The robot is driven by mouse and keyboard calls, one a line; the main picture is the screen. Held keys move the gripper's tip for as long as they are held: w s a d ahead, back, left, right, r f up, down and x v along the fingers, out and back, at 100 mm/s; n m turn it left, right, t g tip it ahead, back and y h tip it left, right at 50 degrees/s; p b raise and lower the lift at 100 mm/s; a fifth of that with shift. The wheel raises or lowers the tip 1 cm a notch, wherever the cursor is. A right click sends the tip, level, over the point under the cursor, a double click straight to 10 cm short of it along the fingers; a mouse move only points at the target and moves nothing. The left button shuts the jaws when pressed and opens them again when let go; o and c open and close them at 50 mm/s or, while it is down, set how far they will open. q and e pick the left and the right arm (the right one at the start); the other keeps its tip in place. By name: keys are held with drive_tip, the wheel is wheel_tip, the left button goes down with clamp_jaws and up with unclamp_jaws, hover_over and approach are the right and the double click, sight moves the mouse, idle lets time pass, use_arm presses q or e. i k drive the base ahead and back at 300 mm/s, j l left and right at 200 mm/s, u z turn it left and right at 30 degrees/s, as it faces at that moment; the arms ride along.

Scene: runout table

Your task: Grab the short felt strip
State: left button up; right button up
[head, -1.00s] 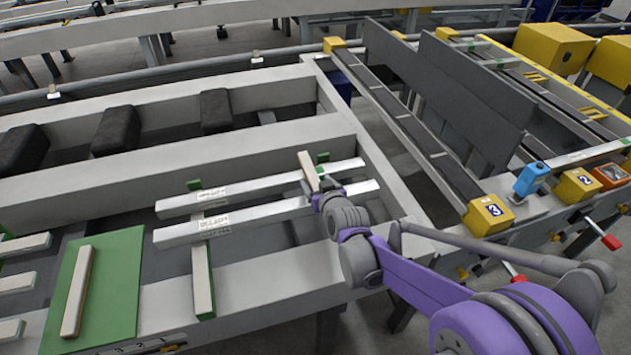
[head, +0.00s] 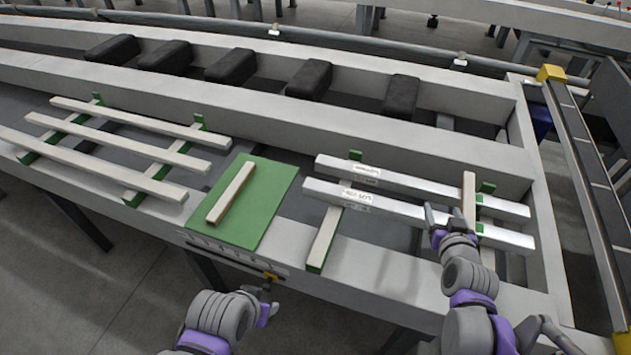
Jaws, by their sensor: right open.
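A short beige strip (head: 468,194) lies across two silvery bars (head: 392,204) at the right of the table. My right gripper (head: 443,215) is open at its near end, with a finger just left of the strip; whether they touch is unclear. Another short beige strip (head: 231,192) lies at a slant on a green mat (head: 271,196) in the middle. My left gripper (head: 269,289) is low in front of the table's near edge, below the mat, apart from both strips; its jaws are too small to read.
Long pale bars (head: 88,165) rest on green-edged supports at the left. Several black blocks (head: 310,79) sit in the channel behind. A grey rail with a yellow end cap (head: 551,73) runs down the right side. The table's near edge lies between both arms.

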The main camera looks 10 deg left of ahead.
sight(215, 216)
drive_tip(key=u, duration=1.2)
